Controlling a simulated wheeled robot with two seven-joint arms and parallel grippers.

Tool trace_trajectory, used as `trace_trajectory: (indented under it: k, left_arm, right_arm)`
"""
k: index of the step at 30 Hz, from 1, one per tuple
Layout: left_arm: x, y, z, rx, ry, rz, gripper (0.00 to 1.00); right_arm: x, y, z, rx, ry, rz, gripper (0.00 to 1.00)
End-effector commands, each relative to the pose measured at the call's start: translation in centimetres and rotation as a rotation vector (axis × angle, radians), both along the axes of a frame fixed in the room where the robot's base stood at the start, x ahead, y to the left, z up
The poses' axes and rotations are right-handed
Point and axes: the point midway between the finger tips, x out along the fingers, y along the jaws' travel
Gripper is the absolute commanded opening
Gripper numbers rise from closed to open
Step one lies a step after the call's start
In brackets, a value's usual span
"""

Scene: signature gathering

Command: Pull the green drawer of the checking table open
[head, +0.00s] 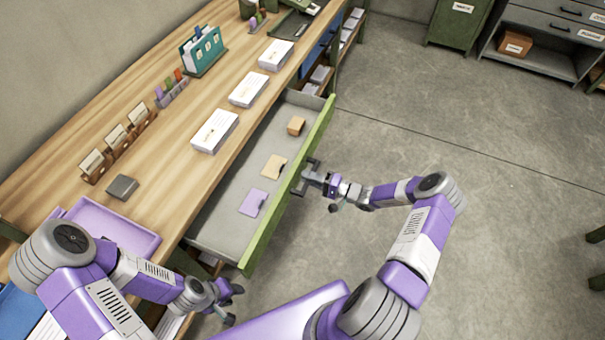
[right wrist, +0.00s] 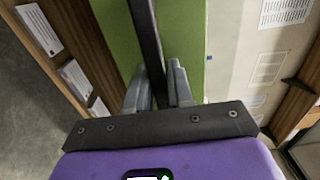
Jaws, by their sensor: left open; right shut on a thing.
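The green drawer (head: 287,188) of the wooden checking table (head: 150,160) is pulled well out. Its grey inside holds a purple card (head: 252,202), a tan card (head: 274,166) and a small brown box (head: 296,125). My right gripper (head: 308,178) is at the outer side of the green front. In the right wrist view, its fingers (right wrist: 160,88) are shut on the dark bar handle (right wrist: 147,40), with the green front (right wrist: 185,30) behind it. My left gripper (head: 234,304) is open and empty, low beside the table, near the drawer's near end.
White paper stacks (head: 215,131), a teal file holder (head: 203,50), brown card holders (head: 118,148) and a purple tray (head: 115,227) stand on the table. A green cabinet (head: 458,22) and grey shelf unit (head: 545,45) stand at the back. The floor (head: 490,190) right of the drawer is clear.

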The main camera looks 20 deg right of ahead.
Motion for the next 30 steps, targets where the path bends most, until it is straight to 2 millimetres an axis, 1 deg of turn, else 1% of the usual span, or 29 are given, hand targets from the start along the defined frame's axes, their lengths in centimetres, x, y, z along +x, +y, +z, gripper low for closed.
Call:
trace_trajectory:
  k: [11, 12, 15, 16, 25, 30]
  left_arm:
    - [0.0, 0.0, 0.0, 0.0, 0.0, 0.0, 0.43]
    - [0.0, 0.0, 0.0, 0.0, 0.0, 0.0, 0.43]
    - [0.0, 0.0, 0.0, 0.0, 0.0, 0.0, 0.43]
    - [0.0, 0.0, 0.0, 0.0, 0.0, 0.0, 0.43]
    - [0.0, 0.0, 0.1, 0.0, 0.0, 0.0, 0.43]
    - [0.0, 0.0, 0.5, 0.0, 0.0, 0.0, 0.43]
  right_arm:
    - [-0.2, -0.1, 0.0, 0.0, 0.0, 0.001, 0.0]
    - [-0.2, -0.1, 0.0, 0.0, 0.0, 0.001, 0.25]
    - [-0.2, -0.1, 0.0, 0.0, 0.0, 0.001, 0.4]
    - [-0.2, -0.1, 0.0, 0.0, 0.0, 0.001, 0.43]
    - [-0.3, -0.3, 0.0, 0.0, 0.0, 0.0, 0.43]
    - [-1.9, -1.8, 0.0, -0.002, 0.002, -0.003, 0.43]
